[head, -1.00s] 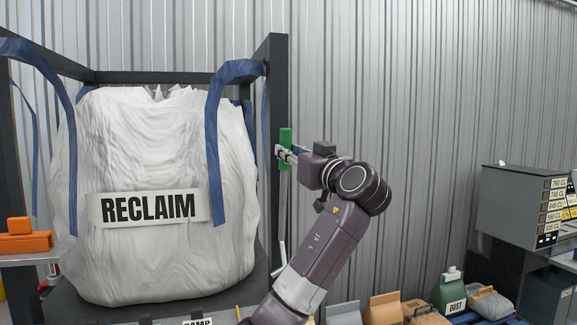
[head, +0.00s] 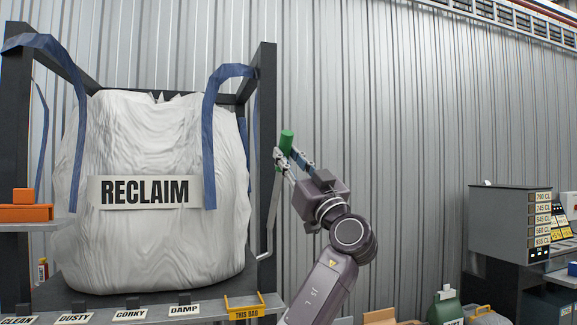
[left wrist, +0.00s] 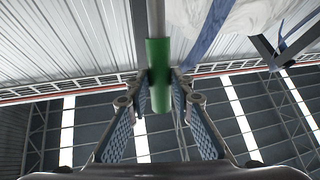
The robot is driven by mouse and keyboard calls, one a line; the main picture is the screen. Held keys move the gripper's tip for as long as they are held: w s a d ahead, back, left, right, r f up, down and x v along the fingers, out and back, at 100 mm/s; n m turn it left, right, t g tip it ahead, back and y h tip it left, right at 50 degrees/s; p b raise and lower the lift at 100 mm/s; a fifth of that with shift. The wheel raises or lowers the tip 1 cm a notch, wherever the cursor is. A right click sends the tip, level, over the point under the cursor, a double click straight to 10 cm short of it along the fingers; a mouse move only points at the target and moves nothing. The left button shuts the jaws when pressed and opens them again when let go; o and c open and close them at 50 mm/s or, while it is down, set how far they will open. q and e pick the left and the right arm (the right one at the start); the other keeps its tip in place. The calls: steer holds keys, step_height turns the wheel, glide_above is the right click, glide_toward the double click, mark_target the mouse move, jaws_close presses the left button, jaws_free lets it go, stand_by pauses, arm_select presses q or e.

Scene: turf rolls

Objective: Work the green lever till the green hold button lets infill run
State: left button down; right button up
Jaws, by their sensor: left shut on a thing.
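The green lever grip (head: 286,141) stands just right of the dark frame post, slightly tilted. In the left wrist view the green grip (left wrist: 159,76) sits between my fingertips, with a grey rod running up from it. My left gripper (head: 288,157) is shut on the grip, its wrist coming from the lower right. In the left wrist view the fingers (left wrist: 160,95) lie on both sides of the grip. I cannot make out a green hold button in either view. My right gripper is not in view.
A big white bag (head: 155,245) labelled RECLAIM hangs in a dark frame (head: 265,110) left of my gripper. A shelf edge (head: 215,309) with labels runs below it. A grey cabinet (head: 500,215) stands at the right. The corrugated wall between is clear.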

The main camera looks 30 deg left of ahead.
arm_select(q)
steer(key=shift+d+f, duration=0.1)
steer(key=shift+f, duration=0.25)
steer(key=c, duration=2.2)
jaws_free()
steer(key=shift+w, duration=0.1)
steer(key=o, duration=0.5)
steer(key=shift+d+r, duration=0.1)
steer(key=shift+d, duration=0.05)
steer(key=shift+s+r, duration=0.1)
steer(key=shift+s, duration=0.15)
steer(key=v, duration=1.2)
